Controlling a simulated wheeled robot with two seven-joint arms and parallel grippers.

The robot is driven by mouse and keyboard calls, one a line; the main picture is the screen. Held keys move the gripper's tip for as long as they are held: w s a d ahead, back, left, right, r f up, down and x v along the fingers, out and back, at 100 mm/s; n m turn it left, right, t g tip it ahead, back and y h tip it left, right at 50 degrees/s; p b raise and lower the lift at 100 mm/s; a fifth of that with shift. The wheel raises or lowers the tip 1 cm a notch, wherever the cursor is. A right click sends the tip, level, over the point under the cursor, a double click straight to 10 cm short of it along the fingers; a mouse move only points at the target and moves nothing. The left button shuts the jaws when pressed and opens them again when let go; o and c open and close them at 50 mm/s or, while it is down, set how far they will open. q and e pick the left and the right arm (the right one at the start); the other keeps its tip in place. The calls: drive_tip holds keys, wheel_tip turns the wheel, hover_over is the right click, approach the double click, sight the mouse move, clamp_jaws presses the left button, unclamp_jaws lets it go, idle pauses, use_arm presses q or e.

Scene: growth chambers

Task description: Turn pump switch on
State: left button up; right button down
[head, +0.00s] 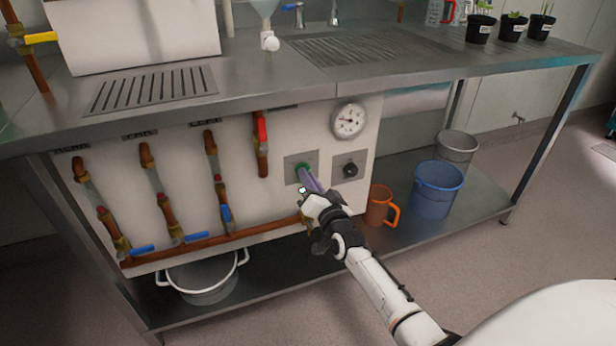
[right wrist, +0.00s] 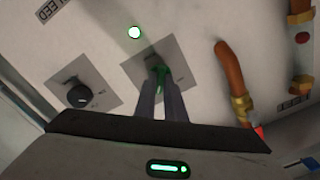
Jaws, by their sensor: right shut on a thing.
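My right gripper (head: 308,179) reaches the plate from the front and is shut on the switch. It covers part of the switch and plate, so I cannot tell the switch's exact position. My right gripper also shows in its wrist view (right wrist: 160,92). My left gripper is not in view.
A black knob (head: 350,170) sits on a plate right of the switch, below a round gauge (head: 349,120). A red-handled valve (head: 262,140) and copper pipes are to the left. An orange jug (head: 381,207) and blue bucket (head: 436,190) stand on the lower shelf.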

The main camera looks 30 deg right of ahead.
drive_tip(key=shift+m, duration=0.9)
drive_tip(key=c, duration=1.8)
unclamp_jaws()
drive_tip(key=shift+c, duration=0.2)
use_arm(q)
drive_tip(key=p, duration=0.1)
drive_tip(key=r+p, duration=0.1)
drive_tip(key=p, duration=0.1)
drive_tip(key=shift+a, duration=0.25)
use_arm(e)
drive_tip(key=v, duration=1)
drive_tip(key=shift+s, duration=0.15)
